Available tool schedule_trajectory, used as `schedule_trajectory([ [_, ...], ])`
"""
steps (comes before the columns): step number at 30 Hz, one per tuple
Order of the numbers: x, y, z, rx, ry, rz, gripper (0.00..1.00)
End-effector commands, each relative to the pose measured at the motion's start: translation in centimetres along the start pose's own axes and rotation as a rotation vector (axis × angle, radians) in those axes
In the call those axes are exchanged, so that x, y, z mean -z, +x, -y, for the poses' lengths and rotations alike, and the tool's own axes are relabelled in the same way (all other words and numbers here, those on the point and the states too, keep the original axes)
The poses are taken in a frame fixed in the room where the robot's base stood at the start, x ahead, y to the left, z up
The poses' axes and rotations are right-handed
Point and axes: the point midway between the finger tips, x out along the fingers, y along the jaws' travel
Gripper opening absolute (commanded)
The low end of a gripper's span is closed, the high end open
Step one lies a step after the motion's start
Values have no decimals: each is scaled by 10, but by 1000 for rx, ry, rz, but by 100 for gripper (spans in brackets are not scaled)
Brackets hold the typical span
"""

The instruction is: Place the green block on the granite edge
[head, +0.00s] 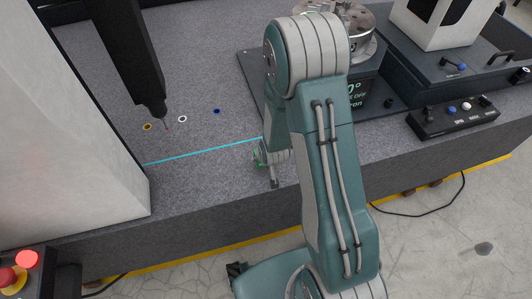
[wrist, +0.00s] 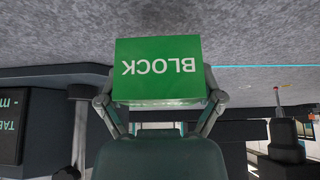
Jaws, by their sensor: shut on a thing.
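The green block (wrist: 157,72) is between the fingers of my gripper (wrist: 160,98) in the wrist view, with its white word BLOCK upside down. The gripper is shut on it. In the head view my gripper (head: 268,167) is low over the front part of the granite bed (head: 205,178), near its front edge and by the right end of the cyan line (head: 205,150). Only a small green part of the block (head: 257,156) shows there; my arm and gripper hide most of it. I cannot tell whether the block touches the granite.
A dark probe (head: 150,95) hangs over the granite at the left, near several coloured ring markers. A pale column (head: 70,130) stands at far left. A dark plate with a round table (head: 345,45) is behind my arm. A control box (head: 455,117) stands at right.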

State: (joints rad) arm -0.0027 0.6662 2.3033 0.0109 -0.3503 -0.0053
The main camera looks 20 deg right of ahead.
Motion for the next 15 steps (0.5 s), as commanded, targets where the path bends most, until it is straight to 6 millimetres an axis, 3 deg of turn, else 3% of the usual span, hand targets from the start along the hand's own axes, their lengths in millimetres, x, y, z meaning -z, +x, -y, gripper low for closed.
schedule_trajectory([
  [6,-21,20,-2,1,3,2,24],
  [15,-22,22,1,-1,0,-1,24],
])
